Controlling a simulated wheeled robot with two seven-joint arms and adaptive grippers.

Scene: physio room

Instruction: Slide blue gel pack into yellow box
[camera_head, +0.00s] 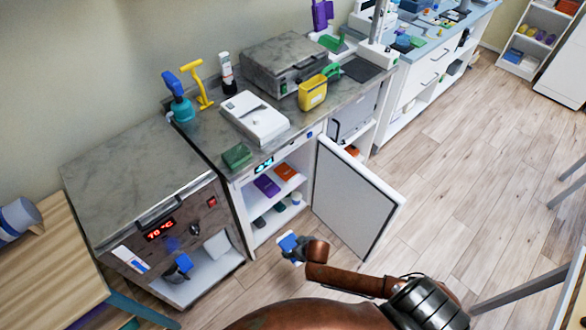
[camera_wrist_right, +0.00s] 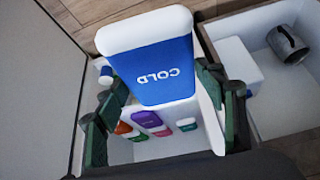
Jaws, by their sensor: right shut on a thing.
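My left gripper is not in view.
The open cabinet door (camera_head: 354,202) juts out just right of my gripper. Purple (camera_head: 267,186) and orange (camera_head: 286,171) packs lie in the cabinet. Around the yellow box are a grey case (camera_head: 284,62), a white device (camera_head: 255,118) and a dark green block (camera_head: 237,155).

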